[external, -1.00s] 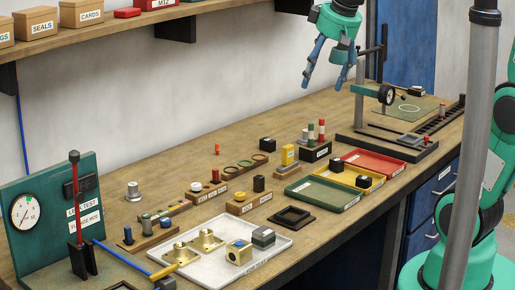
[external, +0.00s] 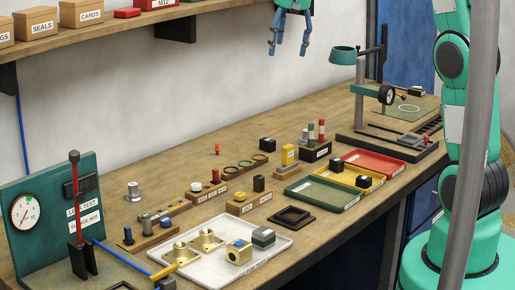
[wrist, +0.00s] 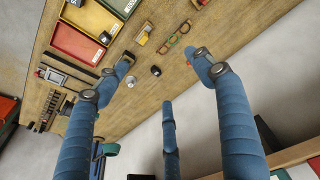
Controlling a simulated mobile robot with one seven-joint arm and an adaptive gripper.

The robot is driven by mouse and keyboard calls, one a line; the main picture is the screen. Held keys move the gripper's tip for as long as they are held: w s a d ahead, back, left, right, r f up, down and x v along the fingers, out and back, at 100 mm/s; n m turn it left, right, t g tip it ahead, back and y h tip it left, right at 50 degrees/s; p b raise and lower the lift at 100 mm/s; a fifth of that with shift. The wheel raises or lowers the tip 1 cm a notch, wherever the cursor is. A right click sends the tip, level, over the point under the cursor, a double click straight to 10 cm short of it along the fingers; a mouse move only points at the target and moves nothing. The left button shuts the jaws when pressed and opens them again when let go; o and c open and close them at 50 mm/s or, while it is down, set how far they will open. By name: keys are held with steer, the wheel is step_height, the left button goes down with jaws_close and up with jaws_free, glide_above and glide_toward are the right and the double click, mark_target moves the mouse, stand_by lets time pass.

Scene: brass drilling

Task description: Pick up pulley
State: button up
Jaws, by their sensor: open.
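I cannot tell for sure which part is the pulley. A silver stepped round part (external: 133,191) stands upright on the bench at left in the external view, near the wall. My gripper (external: 288,45) hangs high above the rear of the bench, fingers down, open and empty. The wrist view shows the blue fingers of my gripper (wrist: 166,75) well apart, touching nothing.
A drill press stand (external: 359,95) rises right of my gripper. The shelf (external: 150,22) with boxes is at left. Bench near the wall is mostly clear.

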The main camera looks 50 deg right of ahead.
steer(key=w+d+f+p, duration=0.3)
steer(key=w+d+f, duration=0.1)
steer(key=w+d, duration=0.4)
steer(key=m+g+p, duration=0.1)
steer(key=g+p, duration=0.2)
steer(key=p, duration=0.4)
glide_above(306, 130)
step_height(306, 130, down, 22)
steer(key=shift+s+y, duration=0.1)
steer(key=shift+y, duration=0.3)
steer(key=shift+f, duration=4.3)
steer(key=shift+f, duration=0.15)
steer(key=shift+s+f, duration=0.1)
steer(key=shift+f, duration=2.35)
